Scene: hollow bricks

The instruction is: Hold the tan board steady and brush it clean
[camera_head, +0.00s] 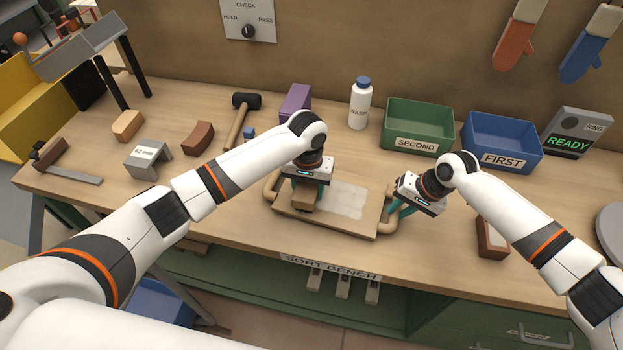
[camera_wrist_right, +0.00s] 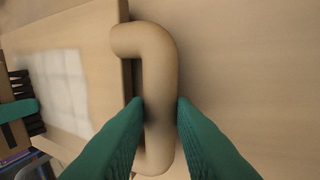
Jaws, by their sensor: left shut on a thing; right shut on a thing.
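The tan board (camera_head: 322,224) lies on the bench with a curved handle at each side. A pale whitish patch (camera_head: 347,200) with faint grid lines covers its middle and right part. My right gripper (camera_head: 398,211) is shut on the right handle (camera_wrist_right: 157,45); its green fingers (camera_wrist_right: 160,105) sit either side of the bar. My left gripper (camera_head: 306,188) is shut on a brown brush (camera_head: 302,201) over the left part of the board. Dark bristles (camera_wrist_right: 27,88) show beside the patch in the right wrist view. Bristle contact with the board cannot be told.
Green (camera_head: 418,128) and blue (camera_head: 502,143) bins are at the back right. A brown brick (camera_head: 491,238) lies right of the board.

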